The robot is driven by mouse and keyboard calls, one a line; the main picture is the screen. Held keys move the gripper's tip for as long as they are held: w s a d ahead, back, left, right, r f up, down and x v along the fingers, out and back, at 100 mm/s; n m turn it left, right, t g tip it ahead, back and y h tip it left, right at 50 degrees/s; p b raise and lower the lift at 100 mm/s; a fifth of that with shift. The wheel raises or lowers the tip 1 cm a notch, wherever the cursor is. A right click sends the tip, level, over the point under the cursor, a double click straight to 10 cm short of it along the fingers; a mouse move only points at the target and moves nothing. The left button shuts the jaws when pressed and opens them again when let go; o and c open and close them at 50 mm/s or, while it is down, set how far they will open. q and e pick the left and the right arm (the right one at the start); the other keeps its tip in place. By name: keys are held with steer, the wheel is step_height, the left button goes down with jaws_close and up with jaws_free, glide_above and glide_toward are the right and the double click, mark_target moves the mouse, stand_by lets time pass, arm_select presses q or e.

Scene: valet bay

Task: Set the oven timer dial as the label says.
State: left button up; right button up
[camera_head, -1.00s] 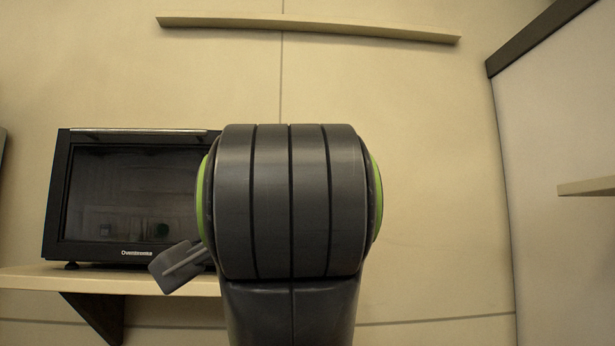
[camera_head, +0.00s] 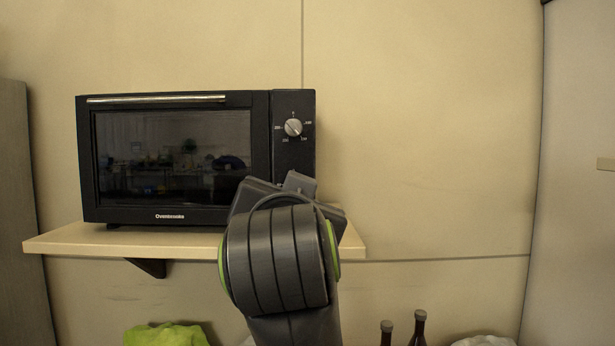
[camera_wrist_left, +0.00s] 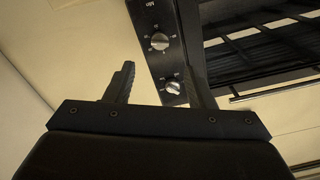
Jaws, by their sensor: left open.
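The black oven (camera_head: 170,160) stands on a wall shelf. Its control panel, at the right, shows a silver dial (camera_head: 293,128) with small marks around it. The left wrist view shows two dials on the panel: one dial (camera_wrist_left: 160,41) beneath lettering like "Min", and another dial (camera_wrist_left: 173,87) nearer the fingers. My left gripper (camera_head: 290,186) is in front of the panel's lower part and hides it in the head view. In the wrist view its fingers (camera_wrist_left: 158,75) are apart and empty, with the nearer dial seen between them. No instruction label is readable. My right gripper is not in view.
The pale shelf (camera_head: 75,241) carries the oven. In the wrist view an oven rack (camera_wrist_left: 270,50) shows beyond the panel. Below are a green cloth-like thing (camera_head: 165,335) and dark bottles (camera_head: 418,328). The wall right of the oven is clear.

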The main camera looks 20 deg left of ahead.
arm_select(q)
steer(key=p+x, duration=0.3)
steer(key=x, duration=0.7)
steer(key=shift+w, duration=0.2)
steer(key=c, duration=0.9)
steer(key=shift+p, duration=0.3)
steer(key=shift+c, duration=0.3)
